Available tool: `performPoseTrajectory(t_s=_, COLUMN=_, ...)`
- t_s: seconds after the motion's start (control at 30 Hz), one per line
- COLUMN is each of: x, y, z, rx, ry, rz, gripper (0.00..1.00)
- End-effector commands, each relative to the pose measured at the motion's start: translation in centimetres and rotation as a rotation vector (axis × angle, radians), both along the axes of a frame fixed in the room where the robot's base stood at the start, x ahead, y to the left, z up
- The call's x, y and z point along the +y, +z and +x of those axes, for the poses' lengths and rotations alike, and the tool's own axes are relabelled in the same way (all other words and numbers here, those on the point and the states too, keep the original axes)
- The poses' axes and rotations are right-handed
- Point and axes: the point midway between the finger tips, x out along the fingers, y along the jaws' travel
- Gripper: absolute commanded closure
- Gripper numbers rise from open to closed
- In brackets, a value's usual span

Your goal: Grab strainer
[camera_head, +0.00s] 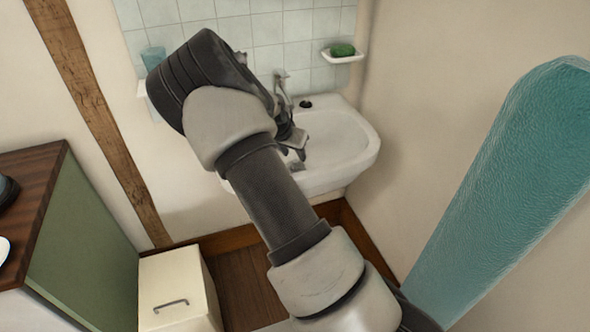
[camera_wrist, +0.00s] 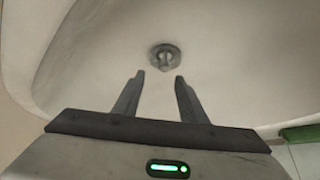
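A small round grey metal piece (camera_wrist: 165,57), which looks like the strainer, sits at the basin's drain in the wrist view. It has a darker ring and a lighter raised middle. My gripper (camera_wrist: 159,76) is open and empty, its two fingers apart and pointing toward the piece. The fingertips appear just short of it in the picture; the height between them is hard to tell. In the head view my gripper (camera_head: 297,152) hangs over the white sink (camera_head: 345,140), and my arm hides the sink's left part. The strainer cannot be made out there.
A tap (camera_head: 283,92) and a small dark round thing (camera_head: 305,103) are at the sink's back. Green soap (camera_head: 342,49) lies on a wall dish at right. A teal cup (camera_head: 153,57) stands at left. A cream cabinet (camera_head: 172,290) is below left.

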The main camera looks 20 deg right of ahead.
Motion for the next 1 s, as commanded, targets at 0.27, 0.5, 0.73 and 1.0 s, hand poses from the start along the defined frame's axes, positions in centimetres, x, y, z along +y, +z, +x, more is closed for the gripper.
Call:
performPoseTrajectory(t_s=0.27, x=-0.3, y=-2.7, z=1.0, rx=0.001, ry=0.002, rz=0.0, gripper=0.62)
performPoseTrajectory(t_s=0.5, x=-1.0, y=-5.0, z=2.1, rx=0.0, ry=0.0, rz=0.0, gripper=0.62)
performPoseTrajectory(t_s=0.73, x=-1.1, y=-5.2, z=2.2, rx=0.0, ry=0.001, rz=0.001, gripper=0.62)
performPoseTrajectory(t_s=1.0, x=-1.1, y=-5.2, z=2.2, rx=0.0, ry=0.001, rz=0.001, gripper=1.0)
